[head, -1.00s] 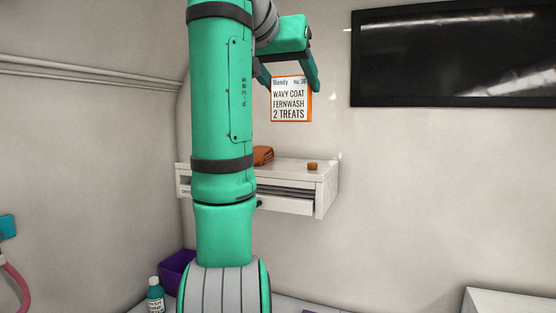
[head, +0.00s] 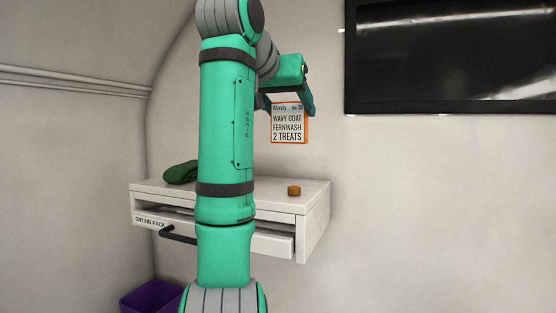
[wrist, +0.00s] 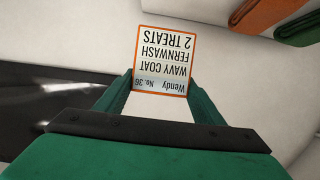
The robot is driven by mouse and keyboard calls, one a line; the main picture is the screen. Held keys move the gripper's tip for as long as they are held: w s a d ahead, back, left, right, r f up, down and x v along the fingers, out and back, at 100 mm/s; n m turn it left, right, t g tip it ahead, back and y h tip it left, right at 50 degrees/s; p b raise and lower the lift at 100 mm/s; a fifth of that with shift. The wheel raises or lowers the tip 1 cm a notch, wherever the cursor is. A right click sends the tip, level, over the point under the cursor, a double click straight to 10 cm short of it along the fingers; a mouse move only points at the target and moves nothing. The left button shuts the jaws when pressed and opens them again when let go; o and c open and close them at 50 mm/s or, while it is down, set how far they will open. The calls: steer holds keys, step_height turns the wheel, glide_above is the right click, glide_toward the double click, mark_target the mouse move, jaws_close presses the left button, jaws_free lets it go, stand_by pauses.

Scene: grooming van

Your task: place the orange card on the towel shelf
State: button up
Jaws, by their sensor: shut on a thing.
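The orange-bordered card (head: 289,123) hangs upright from my gripper (head: 287,102); its text reads "Wendy No. 36, Wavy coat, Fernwash, 2 treats". In the wrist view my gripper (wrist: 160,88) is shut on the card (wrist: 163,60) by its header end, and the print appears upside down. A white wall shelf (head: 262,200) with a rolled green towel (head: 181,172) on top is below the card in the picture. My arm hides the shelf's middle. The wrist view shows an orange towel (wrist: 262,12) and the green towel (wrist: 299,28) at the top right.
Below is a slightly open drawer (head: 272,243) marked "Drying Rack", with a dark handle (head: 178,236). A black screen (head: 450,55) hangs at the right. A purple bin (head: 150,297) stands at the lower left.

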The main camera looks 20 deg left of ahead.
mark_target(289, 115)
steer(key=w, duration=0.1)
steer(key=w+f, duration=0.1)
steer(key=w+a, duration=0.1)
steer(key=shift+f, duration=0.3)
steer(key=w+f, duration=0.1)
steer(key=f, duration=0.2)
steer(key=w+a+f, duration=0.1)
steer(key=w+f, duration=0.1)
steer(key=f, duration=0.1)
steer(key=w+f, duration=0.2)
steer(key=f, duration=0.1)
steer(key=shift+w+a, duration=0.15)
steer(key=shift+a, duration=0.15)
steer(key=shift+w+d+f, duration=0.1)
steer(key=shift+d, duration=0.6)
steer(key=o, duration=0.6)
steer(key=shift+f, duration=0.1)
steer(key=o, duration=0.5)
steer(key=shift+a, duration=0.15)
steer(key=shift+c, duration=0.2)
steer(key=shift+a, duration=0.15)
